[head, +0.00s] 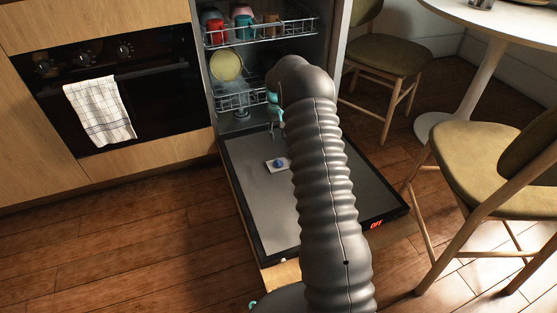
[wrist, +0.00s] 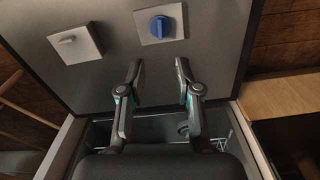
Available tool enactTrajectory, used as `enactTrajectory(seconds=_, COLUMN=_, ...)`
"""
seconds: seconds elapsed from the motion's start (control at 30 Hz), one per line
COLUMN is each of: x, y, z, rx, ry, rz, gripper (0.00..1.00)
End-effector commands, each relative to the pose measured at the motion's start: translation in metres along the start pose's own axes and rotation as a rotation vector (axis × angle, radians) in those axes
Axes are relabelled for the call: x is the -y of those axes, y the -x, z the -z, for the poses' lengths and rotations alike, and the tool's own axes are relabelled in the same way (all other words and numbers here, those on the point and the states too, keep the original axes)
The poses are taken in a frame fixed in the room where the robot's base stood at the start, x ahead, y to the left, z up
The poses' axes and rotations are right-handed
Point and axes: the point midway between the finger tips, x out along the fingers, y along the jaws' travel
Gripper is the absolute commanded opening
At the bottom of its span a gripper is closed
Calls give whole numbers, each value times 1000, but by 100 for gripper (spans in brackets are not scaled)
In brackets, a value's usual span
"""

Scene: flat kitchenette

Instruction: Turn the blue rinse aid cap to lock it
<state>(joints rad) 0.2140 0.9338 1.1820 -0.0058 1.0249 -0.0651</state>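The blue rinse aid cap (wrist: 160,27) is a round knob with a raised grip ridge on a light square plate (wrist: 173,37). In the wrist view its ridge runs roughly up and down the picture. In the head view the cap (head: 280,163) lies on the inner face of the lowered dishwasher door (head: 258,205). My gripper (wrist: 159,68) is open and empty, with its fingertips apart and short of the cap in the wrist view. In the head view my arm hides most of the gripper.
A square plate with a small light latch (wrist: 75,43) sits beside the cap plate. The upper rack (head: 262,38) holds cups; a yellowish plate (head: 226,65) stands in the lower rack. A red OFF display (head: 376,225) shows on the door edge. Chairs (head: 500,170) stand at right.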

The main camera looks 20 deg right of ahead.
Motion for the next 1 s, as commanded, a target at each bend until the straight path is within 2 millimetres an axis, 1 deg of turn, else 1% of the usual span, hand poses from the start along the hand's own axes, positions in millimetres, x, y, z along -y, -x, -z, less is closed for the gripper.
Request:
enactTrajectory(seconds=0.17, x=0, y=-20, z=0, rx=3, ry=0, rz=0, gripper=33)
enactTrajectory(seconds=0.5, x=0, y=-83, z=-1, rx=4, ry=-1, rz=0, gripper=33)
enactTrajectory(seconds=0.7, x=0, y=-115, z=-1, rx=2, ry=-1, rz=0, gripper=33)
enactTrajectory(seconds=0.8, x=0, y=-126, z=-1, rx=2, ry=-1, rz=0, gripper=33)
enactTrajectory(seconds=1.0, x=0, y=-135, z=0, rx=0, ry=-1, rz=-1, gripper=33)
